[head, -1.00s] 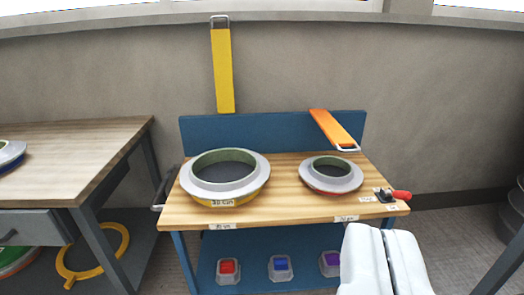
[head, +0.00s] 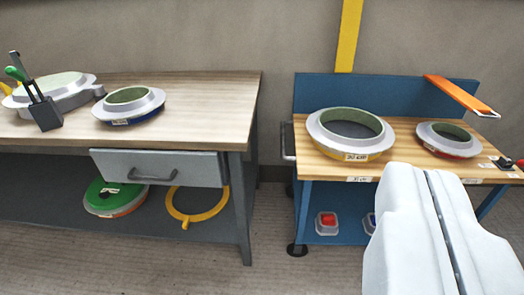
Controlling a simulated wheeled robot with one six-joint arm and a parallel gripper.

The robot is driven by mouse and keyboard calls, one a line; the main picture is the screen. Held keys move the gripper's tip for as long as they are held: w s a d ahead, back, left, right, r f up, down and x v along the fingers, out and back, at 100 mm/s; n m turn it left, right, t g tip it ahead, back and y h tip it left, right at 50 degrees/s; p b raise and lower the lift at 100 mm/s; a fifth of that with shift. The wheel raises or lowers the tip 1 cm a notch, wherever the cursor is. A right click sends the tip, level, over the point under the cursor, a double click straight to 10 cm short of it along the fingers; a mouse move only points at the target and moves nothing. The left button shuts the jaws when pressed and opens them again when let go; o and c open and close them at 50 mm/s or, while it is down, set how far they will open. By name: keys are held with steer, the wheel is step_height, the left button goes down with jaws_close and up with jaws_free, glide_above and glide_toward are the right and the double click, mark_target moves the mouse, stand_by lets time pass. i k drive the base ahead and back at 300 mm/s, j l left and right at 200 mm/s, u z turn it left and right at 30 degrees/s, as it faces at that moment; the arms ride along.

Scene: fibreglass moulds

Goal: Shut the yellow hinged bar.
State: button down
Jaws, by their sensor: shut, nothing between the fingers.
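The yellow hinged bar (head: 348,38) stands upright behind the blue back panel of the small bench, at the top of the head view. Its upper end is cut off by the frame. The orange bar (head: 460,95) beside it slants forward from the panel over the right side of the bench. My gripper (head: 428,172) is white, shut and empty. It is in the lower right, in front of the bench, apart from both bars, and hides part of the bench front.
A larger ring mould (head: 323,127) and a smaller one (head: 425,134) sit on the small bench (head: 312,158). A wooden workbench (head: 205,98) with a drawer (head: 158,165) stands left, holding moulds and a tool holder (head: 45,114). Floor between the benches is clear.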

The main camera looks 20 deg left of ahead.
mark_target(352, 12)
steer(key=k+j, duration=0.15)
steer(key=j, duration=0.3)
steer(key=k+j, duration=0.1)
steer(key=j, duration=0.35)
steer(key=i+l, duration=0.15)
steer(key=i, duration=0.35)
steer(key=i+l, duration=0.15)
steer(key=i, duration=0.3)
steer(key=i+l+u, duration=0.1)
steer(key=i, duration=0.4)
steer(key=i+l, duration=0.25)
steer(key=i, duration=0.2)
steer(key=i+l, duration=0.2)
steer(key=i, duration=0.25)
steer(key=j+u, duration=0.05)
